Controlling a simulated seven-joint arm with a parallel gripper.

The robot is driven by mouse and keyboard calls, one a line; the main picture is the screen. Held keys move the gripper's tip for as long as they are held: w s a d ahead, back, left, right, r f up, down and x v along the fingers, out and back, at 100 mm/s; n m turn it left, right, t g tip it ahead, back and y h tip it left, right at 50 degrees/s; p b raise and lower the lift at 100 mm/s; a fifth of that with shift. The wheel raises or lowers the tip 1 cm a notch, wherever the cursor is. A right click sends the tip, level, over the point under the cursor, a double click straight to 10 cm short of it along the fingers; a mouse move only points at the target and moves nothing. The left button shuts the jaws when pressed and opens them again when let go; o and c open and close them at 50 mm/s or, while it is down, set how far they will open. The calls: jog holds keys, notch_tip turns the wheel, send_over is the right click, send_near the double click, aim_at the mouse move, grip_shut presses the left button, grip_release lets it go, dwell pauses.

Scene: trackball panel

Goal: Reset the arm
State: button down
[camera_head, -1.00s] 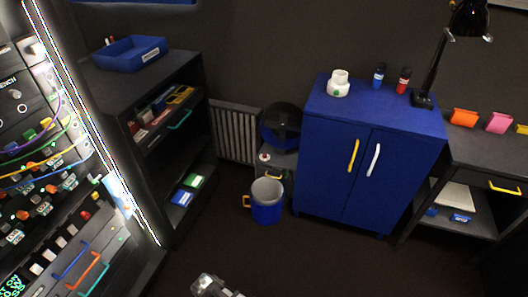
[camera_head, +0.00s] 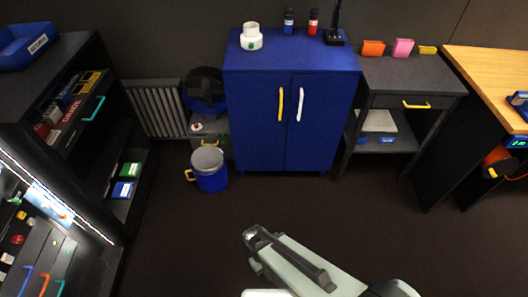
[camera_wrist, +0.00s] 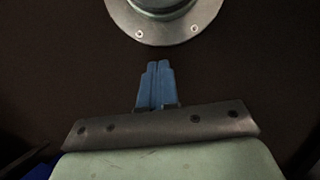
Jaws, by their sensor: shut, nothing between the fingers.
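My gripper (camera_wrist: 157,68) shows in the wrist view with its two blue fingers pressed together, shut and empty. Beyond the fingertips is dark floor. A round metal flange (camera_wrist: 165,22) with small bolts shows at the top of that view; I cannot tell what it belongs to. In the head view my pale arm reaches in at the bottom centre, over open floor. My fingertips cannot be made out there.
A blue cabinet (camera_head: 287,124) stands at the back centre, a blue bin (camera_head: 209,169) to its left. A dark shelf unit (camera_head: 128,213) and lit panel stand left. A side table (camera_head: 425,77) and wooden desk (camera_head: 497,68) stand right. The middle floor is clear.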

jog(key=s+d+f+m+g+y, duration=0.2)
jog(key=d+m, duration=0.4)
jog(key=d, duration=0.9)
jog(key=shift+s+m+y, duration=0.3)
jog(key=shift+s+y, duration=0.2)
dwell(0.6)
